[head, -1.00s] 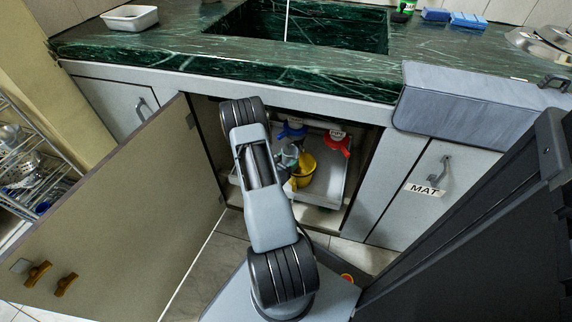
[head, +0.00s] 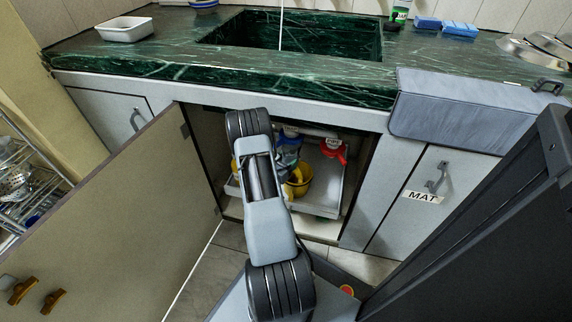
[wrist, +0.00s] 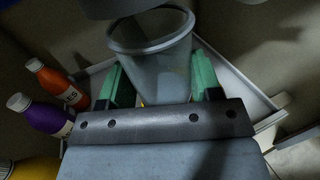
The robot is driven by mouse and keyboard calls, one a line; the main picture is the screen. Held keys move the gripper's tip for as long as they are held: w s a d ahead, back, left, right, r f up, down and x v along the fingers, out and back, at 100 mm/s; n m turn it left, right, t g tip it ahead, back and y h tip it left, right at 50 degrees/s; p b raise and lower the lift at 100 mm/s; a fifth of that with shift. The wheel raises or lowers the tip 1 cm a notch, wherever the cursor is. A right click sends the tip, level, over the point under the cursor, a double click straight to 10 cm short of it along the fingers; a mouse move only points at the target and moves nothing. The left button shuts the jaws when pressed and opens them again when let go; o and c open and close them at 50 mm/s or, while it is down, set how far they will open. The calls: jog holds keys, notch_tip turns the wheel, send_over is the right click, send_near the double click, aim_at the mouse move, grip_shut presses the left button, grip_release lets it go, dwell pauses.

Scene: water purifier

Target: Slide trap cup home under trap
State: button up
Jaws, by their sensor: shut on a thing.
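The trap cup is a grey, see-through cup (wrist: 152,68) with a round rim, seen close up in the wrist view. My gripper (wrist: 162,82) is shut on it, with one green finger on each side. A dark rounded part (wrist: 125,8), perhaps the trap, hangs over the rim at the top edge. Whether cup and dark part touch I cannot tell. In the head view my arm reaches into the open cabinet under the sink and hides most of the gripper and cup. A blue part (head: 289,148) shows beside the arm there.
Orange (wrist: 52,84) and purple (wrist: 38,115) bottles stand left in the wrist view. The open cabinet door (head: 110,215) is left of my arm. A grey folded mat (head: 455,110) overhangs the counter.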

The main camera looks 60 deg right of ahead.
jog(key=shift+w+d+b, duration=0.25)
jog(key=shift+d, duration=0.45)
jog(key=shift+w+d+b, duration=0.2)
jog(key=shift+d+b, duration=0.05)
jog(key=shift+d, duration=0.45)
jog(key=shift+f, duration=0.15)
jog(key=o, duration=1.1)
jog(key=shift+a, duration=0.1)
jog(key=a+p, duration=0.4)
jog(key=a, duration=0.9)
jog(key=shift+w+a, duration=0.3)
jog(key=shift+w, duration=0.15)
